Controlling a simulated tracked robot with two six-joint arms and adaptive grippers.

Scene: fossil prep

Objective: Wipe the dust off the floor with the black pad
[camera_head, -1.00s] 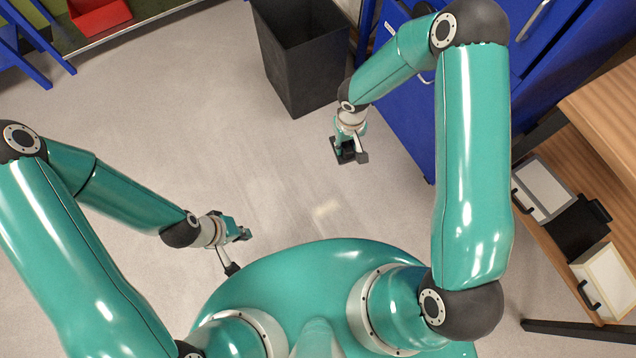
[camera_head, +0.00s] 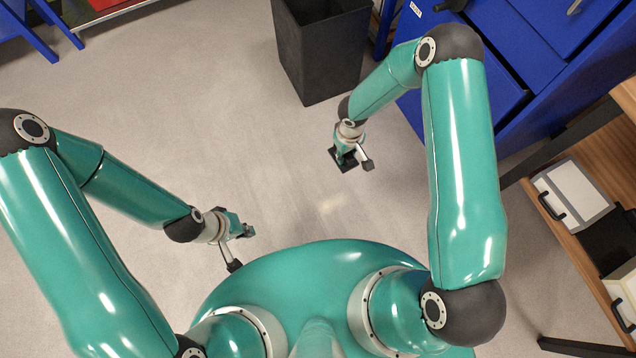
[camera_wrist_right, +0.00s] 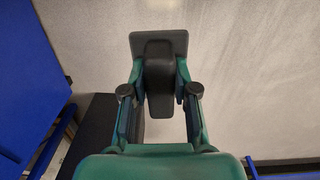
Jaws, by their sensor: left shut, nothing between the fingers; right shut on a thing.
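The black pad (camera_head: 350,166) is at my right gripper (camera_head: 346,154), low over the pale floor (camera_head: 190,120); whether it touches the floor I cannot tell. In the right wrist view the pad (camera_wrist_right: 145,40) shows as a dark plate with a raised grip, and my right gripper (camera_wrist_right: 160,85) is shut on that grip. A faint pale dust patch (camera_head: 332,204) lies on the floor below the pad in the head view, just beyond my base. My left gripper (camera_head: 247,231) is shut and empty, left of the dust.
A dark bin (camera_head: 322,55) stands on the floor beyond my right gripper. Blue drawers (camera_head: 480,85) are at the upper right, and a wooden shelf with white-lidded boxes (camera_head: 572,192) is at the right. The floor between my arms and to the left is open.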

